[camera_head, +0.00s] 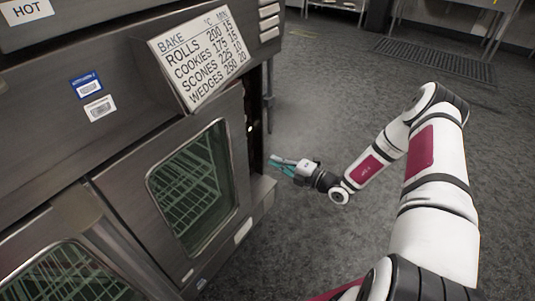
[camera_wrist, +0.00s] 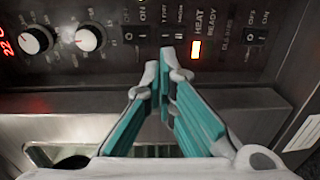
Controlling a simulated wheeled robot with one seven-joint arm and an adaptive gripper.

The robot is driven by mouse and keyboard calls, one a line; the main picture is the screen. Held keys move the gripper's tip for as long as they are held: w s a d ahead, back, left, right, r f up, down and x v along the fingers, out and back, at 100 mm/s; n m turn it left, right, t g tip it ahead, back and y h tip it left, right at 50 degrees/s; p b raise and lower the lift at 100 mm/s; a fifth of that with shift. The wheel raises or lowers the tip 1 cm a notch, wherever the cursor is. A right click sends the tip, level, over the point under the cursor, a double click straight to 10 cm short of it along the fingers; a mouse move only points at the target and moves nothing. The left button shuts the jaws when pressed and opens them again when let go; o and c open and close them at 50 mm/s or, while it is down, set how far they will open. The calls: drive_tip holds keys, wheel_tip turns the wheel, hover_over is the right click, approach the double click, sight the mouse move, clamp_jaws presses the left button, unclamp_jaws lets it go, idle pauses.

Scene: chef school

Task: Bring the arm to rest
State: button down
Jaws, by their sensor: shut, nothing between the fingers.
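My arm (camera_head: 438,190) is white with dark red panels and reaches out from the lower right, bending back toward the oven. My gripper (camera_head: 277,162) is at the right side of the oven (camera_head: 120,165), near the edge of its front. The tips are in front of the oven's control panel (camera_wrist: 110,75). I cannot tell whether they touch it.
The glass oven door (camera_head: 190,185) is by the gripper. A baking sign (camera_head: 205,55) hangs above. Grey floor (camera_head: 315,105) to the right is open; a floor grate (camera_head: 435,60) lies farther back.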

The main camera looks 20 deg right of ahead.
drive_tip(key=shift+s+d, duration=0.2)
drive_tip(key=shift+s, duration=0.05)
idle(0.3)
